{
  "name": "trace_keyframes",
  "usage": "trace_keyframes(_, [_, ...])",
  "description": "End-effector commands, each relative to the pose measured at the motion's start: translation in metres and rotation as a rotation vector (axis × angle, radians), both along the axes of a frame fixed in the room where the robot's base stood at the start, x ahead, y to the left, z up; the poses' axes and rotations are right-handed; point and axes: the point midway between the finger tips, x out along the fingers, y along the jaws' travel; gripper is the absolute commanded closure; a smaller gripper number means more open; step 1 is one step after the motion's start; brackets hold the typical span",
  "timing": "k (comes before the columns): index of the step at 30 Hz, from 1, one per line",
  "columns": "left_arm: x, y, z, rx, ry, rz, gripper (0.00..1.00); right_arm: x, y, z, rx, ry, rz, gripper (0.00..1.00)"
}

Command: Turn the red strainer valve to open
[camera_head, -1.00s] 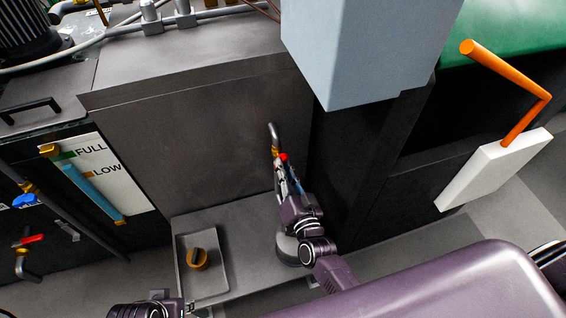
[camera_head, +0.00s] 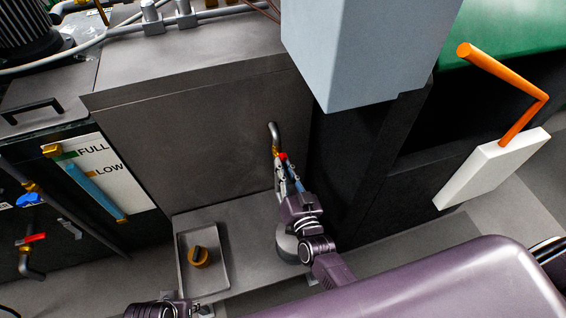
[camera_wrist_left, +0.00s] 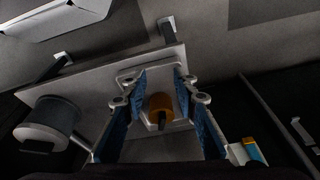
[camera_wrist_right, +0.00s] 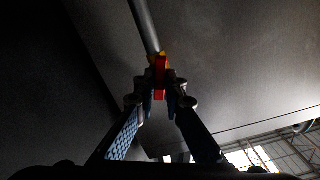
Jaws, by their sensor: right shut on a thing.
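The red strainer valve handle (camera_head: 283,156) sits on a brass body at the lower end of a bent grey pipe (camera_head: 274,134), on the front of the dark metal cabinet. My right gripper (camera_head: 281,172) reaches up to it from below. In the right wrist view my right gripper (camera_wrist_right: 161,88) is shut on the red handle (camera_wrist_right: 160,76), which points down between the fingertips. The fingers partly hide the handle. My left gripper (camera_wrist_left: 160,80) is open and empty in the left wrist view, with an orange-brown knob (camera_wrist_left: 159,106) seen beyond and between its fingers.
The orange-brown knob is in a shallow tray (camera_head: 222,285) on the low ledge. A blue-grey box (camera_head: 365,50) overhangs to the upper right. An orange lever (camera_head: 520,122) stands at right.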

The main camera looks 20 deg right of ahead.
Motion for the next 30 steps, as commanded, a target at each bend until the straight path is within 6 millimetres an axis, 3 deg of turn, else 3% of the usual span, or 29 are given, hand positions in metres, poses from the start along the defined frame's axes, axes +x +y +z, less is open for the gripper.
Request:
trace_keyframes(8, [0.003,-0.001,0.003,-0.002,-0.012,0.0,0.73,-0.001,0.0,-0.002,-0.042,0.004,0.0,1.0])
trace_keyframes(17, [-0.01,0.001,-0.022,0.001,0.017,-0.001,0.73,-0.001,0.0,-0.002,-0.149,0.002,0.002,1.0])
trace_keyframes(30, [-0.014,0.001,-0.045,0.002,0.023,-0.003,0.73,-0.001,0.0,-0.002,-0.328,-0.005,0.001,1.0])
